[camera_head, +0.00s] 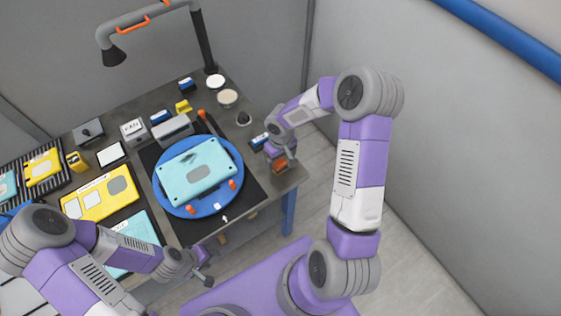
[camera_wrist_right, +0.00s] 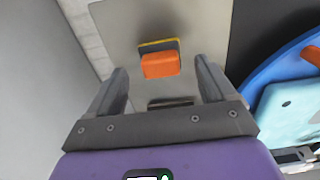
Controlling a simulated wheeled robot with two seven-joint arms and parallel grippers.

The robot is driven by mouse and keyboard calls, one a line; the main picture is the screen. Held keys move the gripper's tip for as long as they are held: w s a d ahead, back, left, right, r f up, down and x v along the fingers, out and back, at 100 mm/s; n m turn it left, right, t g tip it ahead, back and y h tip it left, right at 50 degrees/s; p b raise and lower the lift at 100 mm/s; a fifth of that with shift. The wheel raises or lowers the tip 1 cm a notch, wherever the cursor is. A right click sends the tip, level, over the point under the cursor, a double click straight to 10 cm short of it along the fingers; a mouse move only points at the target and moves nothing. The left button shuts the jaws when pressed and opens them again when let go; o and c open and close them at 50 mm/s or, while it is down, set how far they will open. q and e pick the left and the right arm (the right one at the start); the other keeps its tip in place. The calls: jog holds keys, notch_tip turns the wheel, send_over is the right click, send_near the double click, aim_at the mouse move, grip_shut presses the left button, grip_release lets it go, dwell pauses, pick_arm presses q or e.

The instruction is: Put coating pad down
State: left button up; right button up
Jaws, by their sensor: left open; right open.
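The coating pad (camera_wrist_right: 160,65) is an orange block with a yellow edge. In the right wrist view it rests on the table between and just beyond my right gripper's (camera_wrist_right: 166,85) two fingers, apart from both. In the head view the orange pad (camera_head: 280,163) shows near the table's right edge, beneath my right gripper (camera_head: 279,155). That gripper is open and empty. My left gripper (camera_head: 204,275) is open and empty in front of the table's front edge.
A light-blue panel (camera_head: 190,170) lies on a blue round turntable (camera_head: 165,196) with orange clamps. A blue item (camera_head: 259,140) sits just left of my right gripper. Yellow panels, tins and a lamp (camera_head: 115,56) crowd the left and back. The table's front right corner (camera_head: 285,185) is mostly bare.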

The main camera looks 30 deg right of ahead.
aim_at(281, 163)
pick_arm(q)
jog(key=shift+r, duration=0.3)
pick_arm(e)
notch_tip(281, 163, up, 9)
dwell(0.5)
